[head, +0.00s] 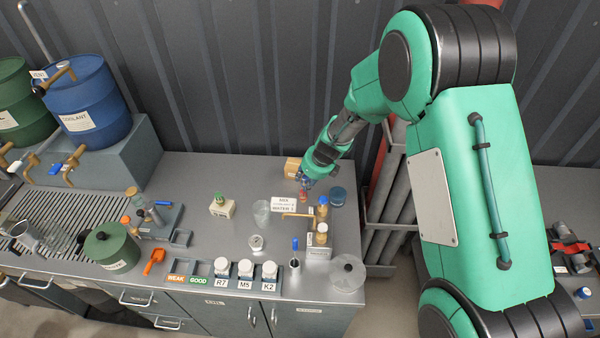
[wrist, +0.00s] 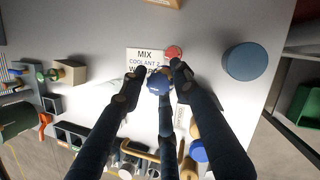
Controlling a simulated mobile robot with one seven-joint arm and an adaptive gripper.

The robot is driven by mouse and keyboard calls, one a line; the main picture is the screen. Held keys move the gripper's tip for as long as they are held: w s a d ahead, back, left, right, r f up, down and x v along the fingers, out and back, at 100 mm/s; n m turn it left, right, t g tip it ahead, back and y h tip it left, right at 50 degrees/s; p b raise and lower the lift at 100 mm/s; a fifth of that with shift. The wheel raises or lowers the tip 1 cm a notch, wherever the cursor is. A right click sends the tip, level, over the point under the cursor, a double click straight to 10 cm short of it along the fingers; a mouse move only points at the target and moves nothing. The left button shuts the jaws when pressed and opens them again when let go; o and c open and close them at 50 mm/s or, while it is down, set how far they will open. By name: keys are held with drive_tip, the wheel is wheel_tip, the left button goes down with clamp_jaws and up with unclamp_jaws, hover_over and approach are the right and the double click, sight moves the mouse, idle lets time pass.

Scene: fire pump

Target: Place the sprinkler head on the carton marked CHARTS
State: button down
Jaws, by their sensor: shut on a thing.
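My gripper (head: 305,184) is over the back right of the steel bench, with its dark fingers closing together in the wrist view (wrist: 159,72). It is shut on a small red piece (wrist: 173,52), which I take to be the sprinkler head; it also shows below the fingers in the head view (head: 303,197). The fingers hide much of its shape. A blue part (wrist: 158,85) shows between the fingers. A brown carton (head: 292,168) stands behind the gripper at the back of the bench; its edge shows at the top of the wrist view (wrist: 165,3). No CHARTS lettering is readable on it.
A dark blue round container (head: 338,196) stands right of the gripper. A clear glass (head: 262,213) is to the left.

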drive_tip(key=shift+w+f+b, duration=0.1)
drive_tip(key=shift+w+b, duration=0.6)
drive_tip(key=shift+w, duration=0.35)
approach(293, 162)
drive_tip(key=shift+w+a+f, duration=0.2)
drive_tip(key=shift+w+a, duration=0.45)
drive_tip(key=shift+f, duration=1.75)
drive_tip(key=shift+f, duration=0.1)
